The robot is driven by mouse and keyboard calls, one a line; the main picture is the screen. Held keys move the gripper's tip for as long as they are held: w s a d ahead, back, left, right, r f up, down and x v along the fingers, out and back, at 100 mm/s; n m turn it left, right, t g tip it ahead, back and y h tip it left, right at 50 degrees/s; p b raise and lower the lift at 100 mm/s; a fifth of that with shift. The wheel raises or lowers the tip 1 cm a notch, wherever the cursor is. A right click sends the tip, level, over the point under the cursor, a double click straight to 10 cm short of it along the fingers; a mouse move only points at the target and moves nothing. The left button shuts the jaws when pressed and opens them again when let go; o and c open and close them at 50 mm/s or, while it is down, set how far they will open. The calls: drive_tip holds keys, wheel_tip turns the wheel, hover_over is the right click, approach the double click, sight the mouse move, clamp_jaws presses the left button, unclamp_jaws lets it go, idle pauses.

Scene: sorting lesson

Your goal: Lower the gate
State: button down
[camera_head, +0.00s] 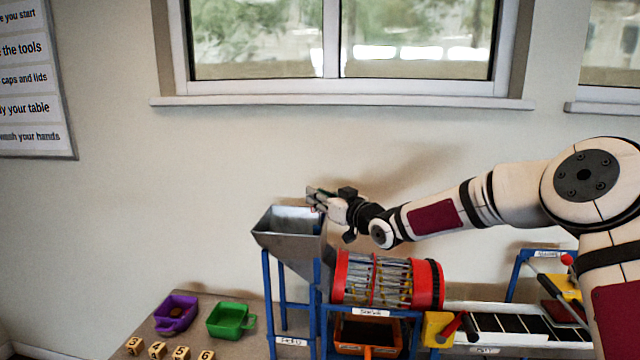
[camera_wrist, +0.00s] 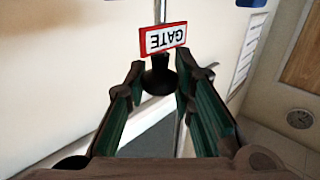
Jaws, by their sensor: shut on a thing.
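The gate's label (camera_wrist: 166,38), white with a red border and reading GATE, appears upside down at the top of the wrist view. A black knob (camera_wrist: 158,77) sits just below it. My gripper (camera_wrist: 157,82) has its green-lined fingers on either side of the knob and is shut on it. In the head view my gripper (camera_head: 316,200) is at the upper right rim of the grey metal hopper (camera_head: 284,238) on its blue stand. The gate plate itself is hard to make out, and my gripper hides the knob in the head view.
A red-ended drum (camera_head: 432,284) stands right of the hopper, below my forearm, above an orange bin (camera_head: 370,350). A black-and-white conveyor (camera_head: 510,322) is further right. Purple (camera_head: 168,323) and green (camera_head: 222,332) trays sit at left. The wall is close behind.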

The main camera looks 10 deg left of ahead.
drive_tip(key=shift+f, duration=1.15)
drive_tip(key=c, duration=1.4)
unclamp_jaws()
drive_tip(key=shift+o, duration=0.2)
drive_tip(key=shift+s+d+r, duration=0.1)
drive_tip(key=v, duration=1.1)
drive_tip(key=shift+s+d, duration=0.25)
